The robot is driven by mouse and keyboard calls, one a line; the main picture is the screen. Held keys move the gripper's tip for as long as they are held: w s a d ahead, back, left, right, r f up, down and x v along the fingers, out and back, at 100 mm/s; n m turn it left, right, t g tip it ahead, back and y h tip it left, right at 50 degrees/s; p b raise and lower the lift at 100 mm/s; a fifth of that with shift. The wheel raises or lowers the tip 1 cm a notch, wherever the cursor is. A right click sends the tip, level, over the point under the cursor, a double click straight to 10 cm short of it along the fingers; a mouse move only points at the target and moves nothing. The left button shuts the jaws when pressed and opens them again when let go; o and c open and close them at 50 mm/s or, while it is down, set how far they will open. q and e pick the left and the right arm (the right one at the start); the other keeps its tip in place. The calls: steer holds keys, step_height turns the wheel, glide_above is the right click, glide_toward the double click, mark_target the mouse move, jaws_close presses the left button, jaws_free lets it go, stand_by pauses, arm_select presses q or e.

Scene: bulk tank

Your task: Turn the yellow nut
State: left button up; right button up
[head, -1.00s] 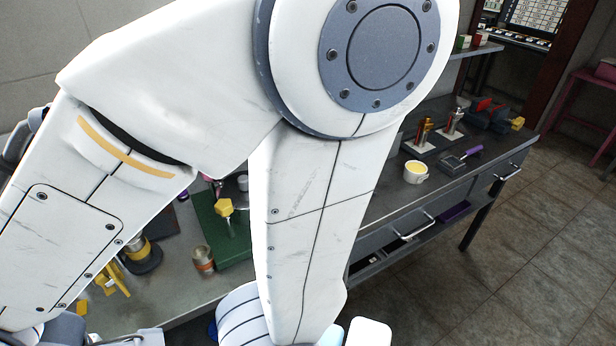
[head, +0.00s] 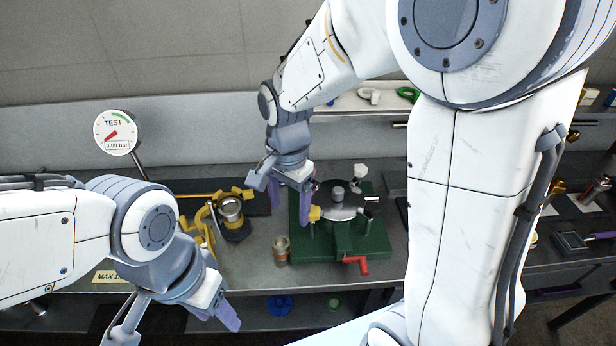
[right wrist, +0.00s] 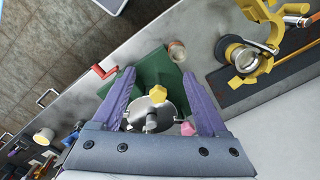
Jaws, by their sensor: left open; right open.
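The yellow nut (head: 314,214) is at the left side of a green stand (head: 372,245) with a round metal disc (head: 340,203). In the right wrist view the nut (right wrist: 158,93) shows between my fingers, at the disc's edge. My right gripper (head: 290,212) is open, its purple fingers pointing down beside the nut. The head view shows one finger just left of the nut; I cannot tell whether they touch. My left gripper (head: 178,328) is open and empty at the lower left, in front of the bench and away from the stand.
A red handle (head: 356,264) sticks out at the stand's front. A small copper-coloured cylinder (head: 281,250) stands left of it. A yellow clamp-like fixture (head: 205,225) with a metal cup (head: 231,212) is farther left. A pressure gauge (head: 115,132) stands at the back left.

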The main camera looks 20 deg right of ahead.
mark_target(313, 210)
steer(key=w+d+r+m+p, duration=0.1)
steer(key=w+d+m+p, duration=0.1)
steer(key=w+d+m, duration=0.5)
arm_select(q)
step_height(313, 210, up, 5)
steer(key=shift+r+p, duration=0.2)
steer(key=shift+p, duration=0.85)
arm_select(e)
steer(key=shift+m, duration=0.7)
steer(key=f, duration=0.7)
steer(key=s+f, duration=0.1)
steer(key=f, duration=0.2)
steer(key=shift+d+f, duration=0.15)
steer(key=shift+f, duration=0.05)
jaws_close()
